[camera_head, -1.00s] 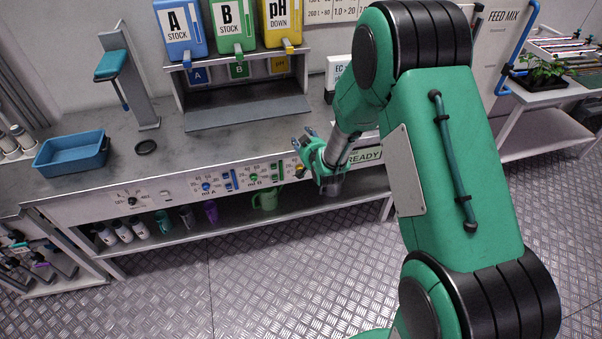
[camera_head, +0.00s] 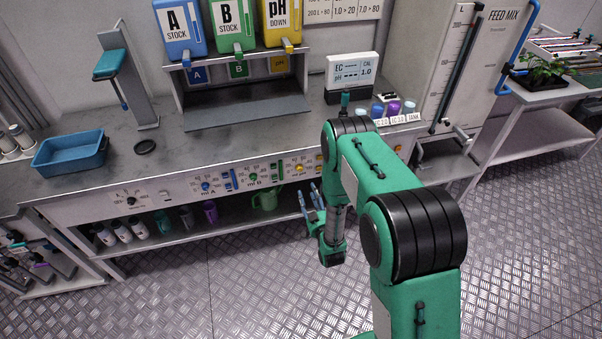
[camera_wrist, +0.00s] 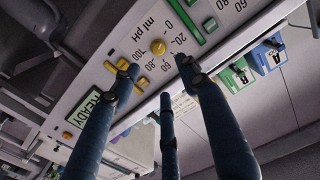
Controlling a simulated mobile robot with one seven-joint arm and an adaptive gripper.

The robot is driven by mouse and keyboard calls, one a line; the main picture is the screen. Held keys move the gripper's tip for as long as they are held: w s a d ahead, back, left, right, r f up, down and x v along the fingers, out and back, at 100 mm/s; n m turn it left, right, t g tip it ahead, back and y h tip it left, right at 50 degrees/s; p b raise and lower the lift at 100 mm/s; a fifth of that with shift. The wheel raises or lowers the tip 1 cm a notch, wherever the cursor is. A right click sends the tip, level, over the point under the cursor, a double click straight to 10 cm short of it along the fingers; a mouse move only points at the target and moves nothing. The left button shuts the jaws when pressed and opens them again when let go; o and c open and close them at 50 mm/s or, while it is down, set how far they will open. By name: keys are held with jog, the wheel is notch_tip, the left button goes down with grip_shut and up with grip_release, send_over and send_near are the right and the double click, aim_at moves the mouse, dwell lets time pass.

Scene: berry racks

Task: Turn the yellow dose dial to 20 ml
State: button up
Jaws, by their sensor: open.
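The yellow dose dial (camera_head: 299,168) is on the front panel of the bench, right of the green one. In the wrist view the yellow dial (camera_wrist: 157,47) is a round knob with a printed ml pH scale around it, reading 0, 20, 60, 80, 100. I cannot make out which mark it points to. My gripper (camera_head: 310,194) is open and empty, just below and right of the dial in the head view. In the wrist view its dark blue fingers (camera_wrist: 160,78) are spread apart, tips short of the dial, touching nothing visible.
Blue (camera_head: 206,187) and green (camera_head: 253,180) dials sit left on the same panel. A green jug (camera_head: 265,198) stands on the lower shelf near my gripper. A READY display (camera_wrist: 90,106) is on the panel. Bottles (camera_head: 393,107) stand on the bench. The floor in front is clear.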

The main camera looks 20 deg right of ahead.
aim_at(300, 169)
jog(key=shift+s+f, duration=0.15)
dwell(0.3)
jog(key=w+b, duration=0.2)
jog(key=w, duration=1.1)
jog(key=shift+w, duration=0.4)
grip_shut()
